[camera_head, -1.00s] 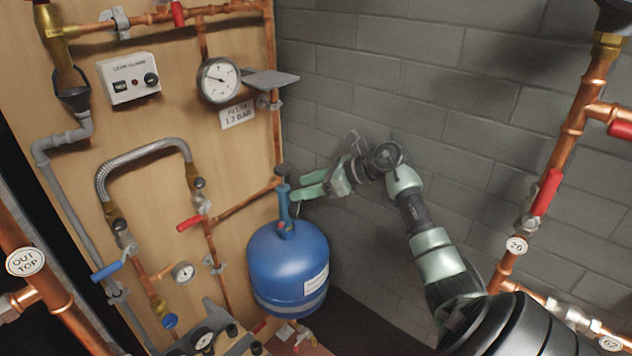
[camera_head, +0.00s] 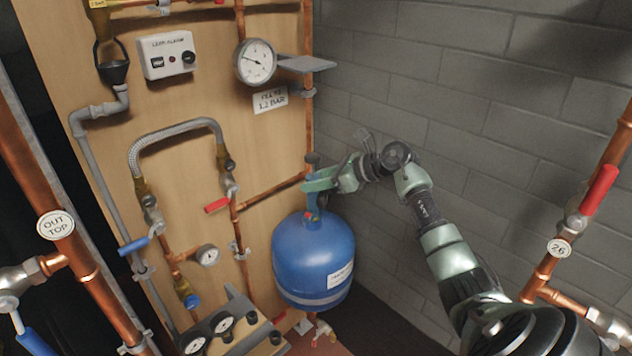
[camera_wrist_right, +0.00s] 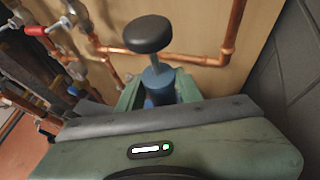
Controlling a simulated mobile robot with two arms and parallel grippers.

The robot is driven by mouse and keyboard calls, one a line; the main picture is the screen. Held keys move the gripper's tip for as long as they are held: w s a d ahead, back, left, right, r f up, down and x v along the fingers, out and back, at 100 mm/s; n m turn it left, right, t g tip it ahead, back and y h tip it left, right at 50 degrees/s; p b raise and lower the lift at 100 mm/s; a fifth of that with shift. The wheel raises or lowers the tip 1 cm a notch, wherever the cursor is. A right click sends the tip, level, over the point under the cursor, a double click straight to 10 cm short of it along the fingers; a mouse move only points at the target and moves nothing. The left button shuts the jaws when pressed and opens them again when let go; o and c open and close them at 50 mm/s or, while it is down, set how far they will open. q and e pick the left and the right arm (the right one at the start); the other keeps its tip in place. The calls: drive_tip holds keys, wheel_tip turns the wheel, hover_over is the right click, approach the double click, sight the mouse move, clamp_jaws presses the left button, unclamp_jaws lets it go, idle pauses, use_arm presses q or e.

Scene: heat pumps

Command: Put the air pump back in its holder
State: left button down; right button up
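The air pump (camera_head: 312,201) is a slim blue cylinder with a black knob handle, seen upright against the top of the blue tank in the head view. It also shows in the wrist view (camera_wrist_right: 158,85), its black knob nearest the camera. My right gripper (camera_head: 316,181) reaches in from the right, its green fingers on both sides of the pump below the knob and apparently closed on it. The pump's lower end is hidden in the wrist view. I cannot make out the holder for certain. My left gripper is not in view.
The blue tank (camera_head: 313,262) is directly below the gripper. A grey shelf (camera_head: 306,64) juts out above, beside a round gauge (camera_head: 256,62). Copper pipes run along the wooden board (camera_head: 275,130). A grey brick wall (camera_head: 470,90) stands behind my right arm.

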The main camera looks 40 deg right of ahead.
clamp_jaws()
drive_tip(key=shift+r+p, duration=0.3)
drive_tip(key=shift+r, duration=0.3)
drive_tip(key=shift+r+p, duration=0.6)
drive_tip(key=shift+r, duration=0.9)
